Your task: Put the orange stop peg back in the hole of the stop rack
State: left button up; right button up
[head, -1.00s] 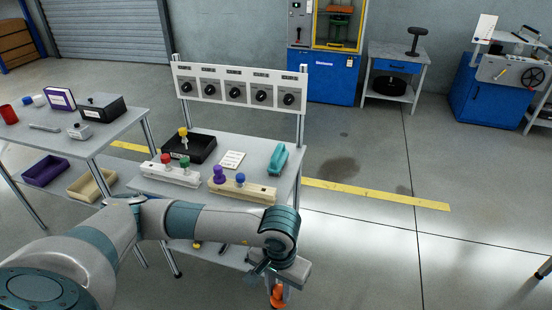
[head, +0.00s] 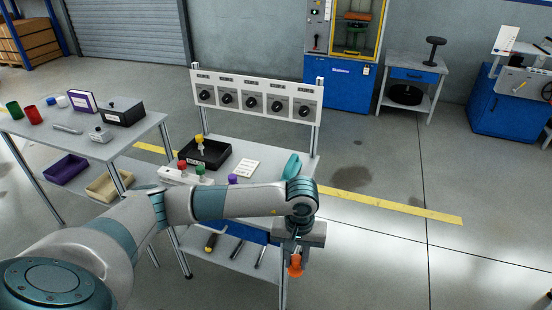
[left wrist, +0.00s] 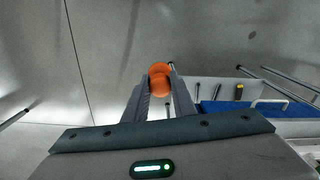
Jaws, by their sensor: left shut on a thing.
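My left gripper (head: 294,248) is shut on the orange stop peg (head: 296,266), which hangs below it in front of the bench's right front corner. In the left wrist view the orange peg (left wrist: 159,80) sits between the two fingertips. A white block (head: 176,176) with a red knob (head: 182,164) and a green knob (head: 200,169) stands on the bench top. A purple knob (head: 232,179) shows just above my left arm; the block under it is hidden by the arm. I cannot tell which block is the stop rack. My right gripper is not in view.
The bench (head: 270,153) carries a black tray (head: 212,155) with a yellow knob, a white card (head: 247,168), a teal object (head: 291,166) and a panel of dials (head: 256,97). Tools lie on its lower shelf (head: 225,262). The floor to the right is clear.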

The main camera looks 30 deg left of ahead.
pick_arm(q)
jog(key=w+a+r+n+p, duration=0.5)
jog(key=w+a+r+n, duration=0.1)
jog(key=w+a+n, duration=0.2)
jog(key=w+a+r+n+p, duration=0.6)
jog(key=w+a+n, duration=0.1)
jog(key=w+a, duration=0.3)
jog(key=shift+a+r+n, duration=0.15)
jog(key=shift+a+n, duration=0.1)
jog(key=shift+n, duration=0.15)
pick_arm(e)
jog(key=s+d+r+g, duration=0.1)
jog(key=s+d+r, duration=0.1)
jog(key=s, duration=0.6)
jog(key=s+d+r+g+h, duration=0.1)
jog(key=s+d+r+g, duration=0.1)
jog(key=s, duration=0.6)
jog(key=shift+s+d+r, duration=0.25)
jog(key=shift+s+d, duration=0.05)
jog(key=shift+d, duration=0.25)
pick_arm(q)
jog(key=shift+w, duration=0.1)
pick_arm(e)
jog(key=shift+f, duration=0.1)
pick_arm(q)
jog(key=shift+f+b, duration=2.65)
jog(key=shift+f, duration=0.2)
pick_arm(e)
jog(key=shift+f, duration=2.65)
